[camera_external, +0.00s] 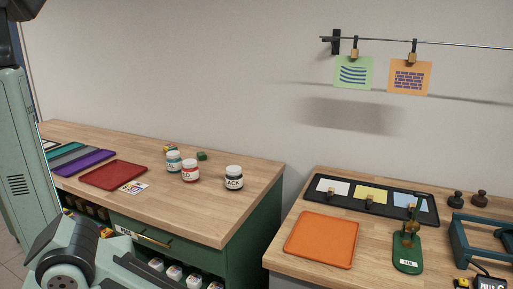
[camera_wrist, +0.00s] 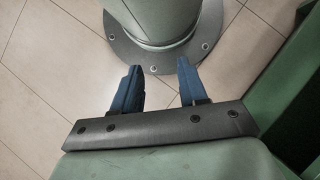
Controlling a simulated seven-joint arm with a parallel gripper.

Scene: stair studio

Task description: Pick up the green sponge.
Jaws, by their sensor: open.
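A small green block (camera_external: 202,156), which looks like the green sponge, lies on the left wooden worktop behind the jars. It is too small to make out its texture. My gripper (camera_wrist: 159,66) is open and empty in the wrist view, its two blue fingers apart above the tiled floor. The sponge does not show in the wrist view. In the external view my arm is at the lower left, away from the sponge, and the fingers cannot be made out.
Jars with teal (camera_external: 174,161), red (camera_external: 190,171) and black (camera_external: 234,178) contents stand in front of the block. A small multicoloured item (camera_external: 169,148) is left of it. A red tray (camera_external: 113,176) lies further left. An orange tray (camera_external: 321,240) lies on the right bench, across a gap.

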